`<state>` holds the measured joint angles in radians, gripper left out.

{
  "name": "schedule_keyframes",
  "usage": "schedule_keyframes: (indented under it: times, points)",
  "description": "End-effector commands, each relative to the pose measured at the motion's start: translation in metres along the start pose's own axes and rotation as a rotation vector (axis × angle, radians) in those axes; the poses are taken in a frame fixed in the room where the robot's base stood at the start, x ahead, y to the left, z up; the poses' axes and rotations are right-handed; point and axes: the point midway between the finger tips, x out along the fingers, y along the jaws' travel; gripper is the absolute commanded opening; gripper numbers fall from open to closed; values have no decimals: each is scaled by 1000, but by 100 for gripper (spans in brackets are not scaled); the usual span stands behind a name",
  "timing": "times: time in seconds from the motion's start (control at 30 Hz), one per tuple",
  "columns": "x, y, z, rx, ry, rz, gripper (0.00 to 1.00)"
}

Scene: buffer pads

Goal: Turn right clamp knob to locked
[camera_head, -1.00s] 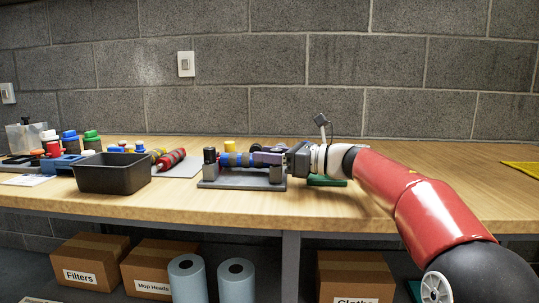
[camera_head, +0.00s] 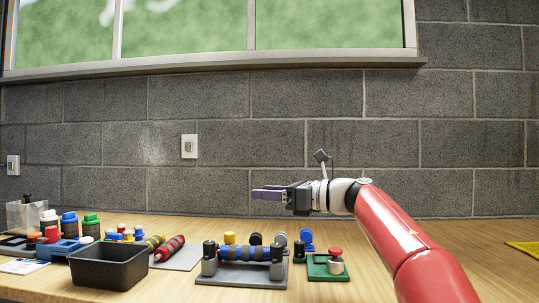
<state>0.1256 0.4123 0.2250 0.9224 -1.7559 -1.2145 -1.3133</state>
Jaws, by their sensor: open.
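The clamp fixture (camera_head: 233,281) is a grey base on the bench with a grey post at each end and a blue roller with dark bands (camera_head: 243,254) lying between them. A black knob (camera_head: 209,248) tops the left post, and the right clamp knob (camera_head: 276,251), also black, is on the right post. Whether the right knob is locked is too small to tell. My gripper (camera_head: 268,192), with purple fingers pointing left, is in the air above the fixture, apart from it. It is open, with nothing seen between its fingers.
A green base with a red-topped knob (camera_head: 335,252) sits right of the fixture. Yellow, black, grey and blue round parts stand behind it. A black bin (camera_head: 110,265) and a red striped roller (camera_head: 170,248) are to the left. The right side of the bench is mostly clear.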

Motion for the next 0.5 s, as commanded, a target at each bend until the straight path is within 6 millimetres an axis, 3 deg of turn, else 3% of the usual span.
schedule_keyframes:
  times: [0.03, 0.2, 0.5]
  points:
    - [1, 0, 18, -4, 0, 1, 49]
    - [1, 0, 50, -1, 0, 2, 49]
    - [0, 0, 67, 1, 1, 0, 49]
